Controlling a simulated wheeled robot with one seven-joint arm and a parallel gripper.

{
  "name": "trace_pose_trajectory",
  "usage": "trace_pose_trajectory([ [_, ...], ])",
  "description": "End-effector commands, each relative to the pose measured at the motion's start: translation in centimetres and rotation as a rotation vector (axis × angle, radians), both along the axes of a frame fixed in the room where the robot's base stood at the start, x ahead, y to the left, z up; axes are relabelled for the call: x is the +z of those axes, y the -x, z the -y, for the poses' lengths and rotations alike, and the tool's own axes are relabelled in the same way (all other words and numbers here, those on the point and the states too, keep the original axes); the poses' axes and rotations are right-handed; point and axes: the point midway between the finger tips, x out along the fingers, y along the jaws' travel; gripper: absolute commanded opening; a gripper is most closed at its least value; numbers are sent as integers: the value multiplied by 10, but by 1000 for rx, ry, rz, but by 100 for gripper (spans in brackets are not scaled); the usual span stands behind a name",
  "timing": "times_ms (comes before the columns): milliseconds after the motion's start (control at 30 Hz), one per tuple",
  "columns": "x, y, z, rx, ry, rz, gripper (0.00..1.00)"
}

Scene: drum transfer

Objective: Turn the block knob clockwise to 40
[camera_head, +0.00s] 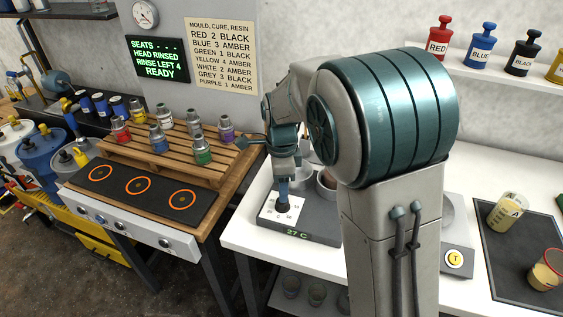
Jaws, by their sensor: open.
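The block unit (313,224) is a dark grey box on the white bench, with a white dial plate (267,210) on top and a green display reading 27 C on its front. The dark block knob (283,208) stands on the dial plate. My gripper (283,197) points straight down over the knob, with its fingertips at or around the knob's top. The fingers look open, but whether they touch the knob is too small to tell. My arm hides the right part of the unit.
A wooden slatted rack (160,160) with several coloured-label bottles stands left, behind a black mat (138,192) with orange rings. A dark tray (520,254) with two containers and a unit with a yellow T button (454,258) are right. Bench front left of the unit is clear.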

Motion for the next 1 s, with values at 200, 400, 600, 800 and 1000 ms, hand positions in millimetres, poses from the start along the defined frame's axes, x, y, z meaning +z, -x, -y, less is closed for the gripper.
trace_pose_trajectory([
  [200,50,-3,-1,0,-2,5,53],
  [400,78,-3,-1,0,-1,3,53],
  [600,86,-3,-1,0,0,1,53],
  [800,86,-3,-1,0,0,1,53],
  [1000,86,-3,-1,0,0,1,53],
])
